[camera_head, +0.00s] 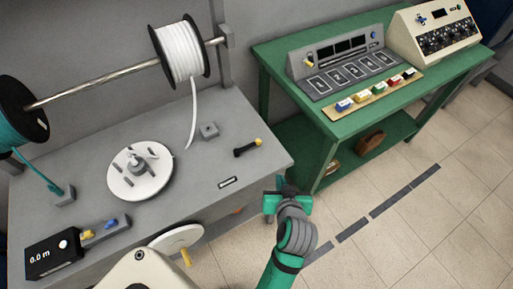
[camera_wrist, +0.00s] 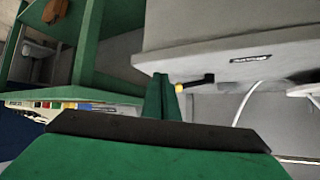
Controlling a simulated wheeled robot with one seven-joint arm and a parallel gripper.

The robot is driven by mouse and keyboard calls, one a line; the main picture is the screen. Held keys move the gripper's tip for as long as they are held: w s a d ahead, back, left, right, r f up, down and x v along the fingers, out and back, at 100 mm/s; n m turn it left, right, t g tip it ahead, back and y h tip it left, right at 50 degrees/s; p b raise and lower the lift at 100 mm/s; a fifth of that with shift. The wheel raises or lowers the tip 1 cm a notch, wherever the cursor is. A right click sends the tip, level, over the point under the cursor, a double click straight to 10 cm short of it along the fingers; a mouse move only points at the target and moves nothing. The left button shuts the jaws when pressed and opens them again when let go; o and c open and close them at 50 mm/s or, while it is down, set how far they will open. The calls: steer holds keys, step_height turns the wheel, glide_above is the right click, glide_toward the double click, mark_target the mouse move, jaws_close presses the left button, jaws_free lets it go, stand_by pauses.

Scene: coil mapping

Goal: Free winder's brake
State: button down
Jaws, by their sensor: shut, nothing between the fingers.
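The winder plate (camera_head: 140,172) is a white disc with grey pegs lying on the grey bench. A white hand wheel (camera_head: 176,240) with a yellow-orange handle (camera_head: 187,257) stands at the bench's front edge. A short black lever with a yellow knob (camera_head: 248,147) is at the bench's right; it also shows in the wrist view (camera_wrist: 195,82). No visible marking tells which part is the brake. My gripper (camera_head: 287,192) is shut and empty, past the bench's front right corner and apart from the lever. Its green fingers (camera_wrist: 166,95) meet in the wrist view.
A white spool (camera_head: 182,52) and a teal spool (camera_head: 20,110) hang on a rod above the bench. A black meter (camera_head: 53,256) reads 0.0 m. A green table (camera_head: 280,75) with panels and coloured buttons stands at right. The floor between is clear.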

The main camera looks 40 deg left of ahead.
steer(key=a+r+n+g, duration=0.3)
steer(key=a+r+n, duration=0.1)
steer(key=r, duration=0.2)
glide_toward(248, 147)
steer(key=shift+n+y, duration=0.3)
steer(key=shift+y, duration=0.1)
steer(key=f, duration=0.1)
steer(key=w+d+f, duration=0.1)
steer(key=w+f, duration=0.1)
steer(key=f, duration=0.1)
steer(key=shift+d, duration=0.3)
steer(key=shift+w+a+f, duration=0.1)
steer(key=shift+w+a, duration=0.2)
steer(key=shift+a, duration=0.2)
steer(key=shift+w+a+f, duration=0.1)
steer(key=shift+w+a, duration=0.2)
steer(key=shift+a, duration=0.25)
steer(key=shift+w+a+f, duration=0.1)
steer(key=shift+w+a, duration=0.35)
steer(key=shift+a, duration=0.2)
